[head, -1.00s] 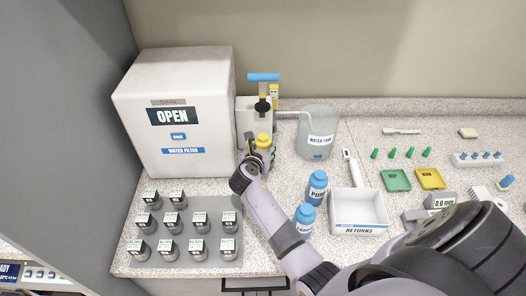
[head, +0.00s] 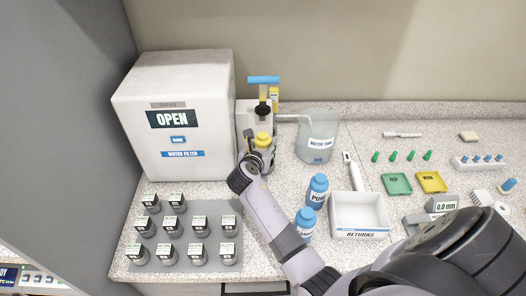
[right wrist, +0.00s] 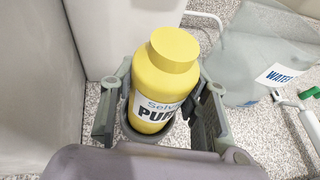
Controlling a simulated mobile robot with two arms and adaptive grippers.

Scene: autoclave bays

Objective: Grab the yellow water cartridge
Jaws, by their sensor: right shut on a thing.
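The yellow water cartridge (head: 263,139) stands upright in front of the pump-like stand with the blue handle, right of the white water filter box. In the right wrist view the cartridge (right wrist: 160,85) shows its round yellow cap and a white label reading "PUR". My right gripper (head: 258,156) is shut on it. In the right wrist view the fingers of my right gripper (right wrist: 158,112) are on either side of its body. A dark ring (right wrist: 129,134) is around its lower part, and its base is hidden. My left gripper is not in view.
The white water filter box (head: 205,110) is close on the left. The blue-handled stand (head: 250,112) is behind, and the clear water tank (head: 318,125) is to the right. Several small jars (head: 169,252) sit front left.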

